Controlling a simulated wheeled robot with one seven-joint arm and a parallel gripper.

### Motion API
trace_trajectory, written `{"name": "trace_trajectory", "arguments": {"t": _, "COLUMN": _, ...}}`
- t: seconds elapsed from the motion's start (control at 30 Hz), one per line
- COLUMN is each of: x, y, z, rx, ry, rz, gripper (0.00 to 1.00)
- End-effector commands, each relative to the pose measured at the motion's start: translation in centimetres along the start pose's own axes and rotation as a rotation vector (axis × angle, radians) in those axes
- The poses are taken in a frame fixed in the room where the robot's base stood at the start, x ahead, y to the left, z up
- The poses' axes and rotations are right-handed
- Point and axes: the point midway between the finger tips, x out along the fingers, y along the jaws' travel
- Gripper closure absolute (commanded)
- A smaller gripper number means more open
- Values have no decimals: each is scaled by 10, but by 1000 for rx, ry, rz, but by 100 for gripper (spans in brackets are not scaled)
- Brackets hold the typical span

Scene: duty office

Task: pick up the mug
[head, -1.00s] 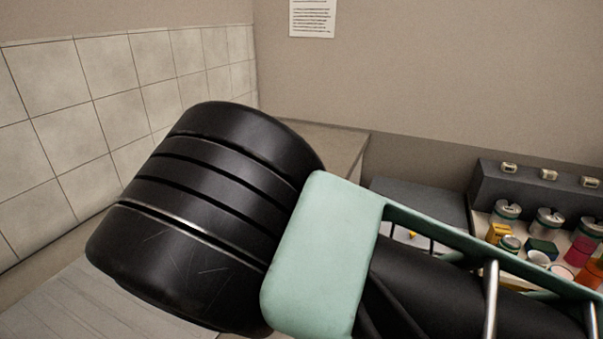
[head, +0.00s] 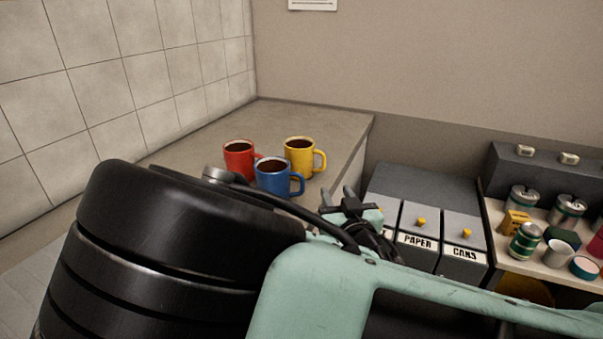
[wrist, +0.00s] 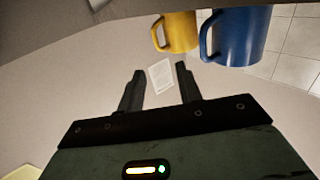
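Three mugs stand upright close together on the counter (head: 318,118): a red mug (head: 238,160) at left, a blue mug (head: 272,177) in front and a yellow mug (head: 299,156) at right. All hold something dark. My gripper (head: 338,194) is to the right of the blue mug, apart from it, near the counter's right edge. In the wrist view, my gripper (wrist: 160,75) has its fingers spread with nothing between them. The red mug is not seen there.
Grey bins labelled PAPER (head: 417,240) and CANS (head: 464,248) stand right of the counter. A shelf (head: 497,250) with cans and cups is farther right. A tiled wall (head: 150,80) borders the counter's left. The counter behind the mugs is clear.

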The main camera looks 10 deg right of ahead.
Motion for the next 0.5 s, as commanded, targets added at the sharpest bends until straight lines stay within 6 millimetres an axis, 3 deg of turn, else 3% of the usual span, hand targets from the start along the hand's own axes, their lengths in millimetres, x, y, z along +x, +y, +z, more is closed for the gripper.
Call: {"name": "trace_trajectory", "arguments": {"t": 0.5, "x": 7, "y": 10, "z": 10, "rx": 6, "ry": -8, "rz": 13, "gripper": 65}}
